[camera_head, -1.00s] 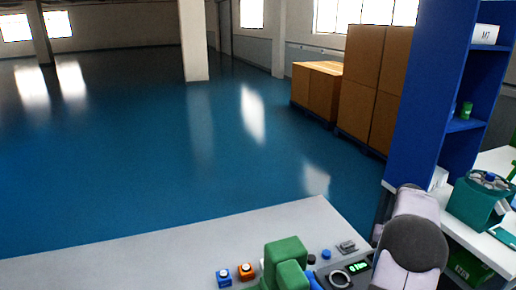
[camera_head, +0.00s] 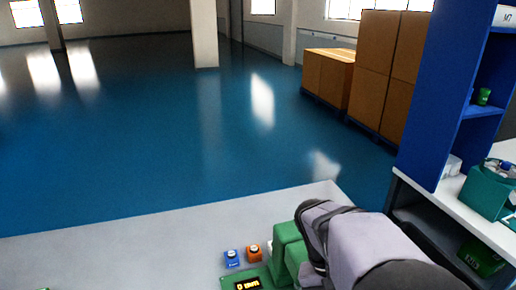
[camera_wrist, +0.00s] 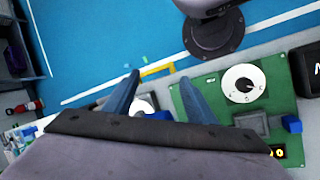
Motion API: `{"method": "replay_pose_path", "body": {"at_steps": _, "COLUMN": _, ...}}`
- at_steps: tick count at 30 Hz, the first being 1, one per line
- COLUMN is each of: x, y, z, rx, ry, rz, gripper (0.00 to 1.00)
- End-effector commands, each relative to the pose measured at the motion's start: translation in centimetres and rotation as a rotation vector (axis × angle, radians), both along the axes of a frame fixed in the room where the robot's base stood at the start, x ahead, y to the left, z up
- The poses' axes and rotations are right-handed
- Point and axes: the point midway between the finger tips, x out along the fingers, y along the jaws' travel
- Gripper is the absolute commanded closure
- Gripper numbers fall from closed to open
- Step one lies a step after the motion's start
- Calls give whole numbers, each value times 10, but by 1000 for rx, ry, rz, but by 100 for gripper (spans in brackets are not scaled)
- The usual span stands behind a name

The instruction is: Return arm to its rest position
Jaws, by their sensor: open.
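My arm (camera_head: 365,240) reaches in from the bottom right of the head view, over the grey table. Its grey links cover part of a green block-shaped fixture (camera_head: 288,240). My gripper is out of sight there. In the wrist view my gripper (camera_wrist: 158,92) shows two blue-grey fingers spread apart, with nothing held between them. A green panel (camera_wrist: 210,95) with a white dial (camera_wrist: 243,84) lies beyond and to the right of the fingers.
A blue shelf (camera_head: 437,110) and a white bench with a teal bin (camera_head: 484,192) stand at right. The table's left part is mostly clear.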

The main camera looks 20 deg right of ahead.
Motion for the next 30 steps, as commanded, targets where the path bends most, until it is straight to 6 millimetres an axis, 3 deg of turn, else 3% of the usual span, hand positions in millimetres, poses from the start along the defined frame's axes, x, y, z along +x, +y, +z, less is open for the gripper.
{"method": "replay_pose_path", "body": {"at_steps": 6, "x": 25, "y": 83, "z": -34, "rx": 230, "ry": -146, "rz": 319, "gripper": 49}}
{"method": "replay_pose_path", "body": {"at_steps": 12, "x": 34, "y": 132, "z": -50, "rx": 339, "ry": -253, "rz": 493, "gripper": 49}}
{"method": "replay_pose_path", "body": {"at_steps": 17, "x": 36, "y": 144, "z": -54, "rx": 362, "ry": -285, "rz": 537, "gripper": 49}}
{"method": "replay_pose_path", "body": {"at_steps": 30, "x": 36, "y": 144, "z": -55, "rx": 364, "ry": -287, "rz": 541, "gripper": 49}}
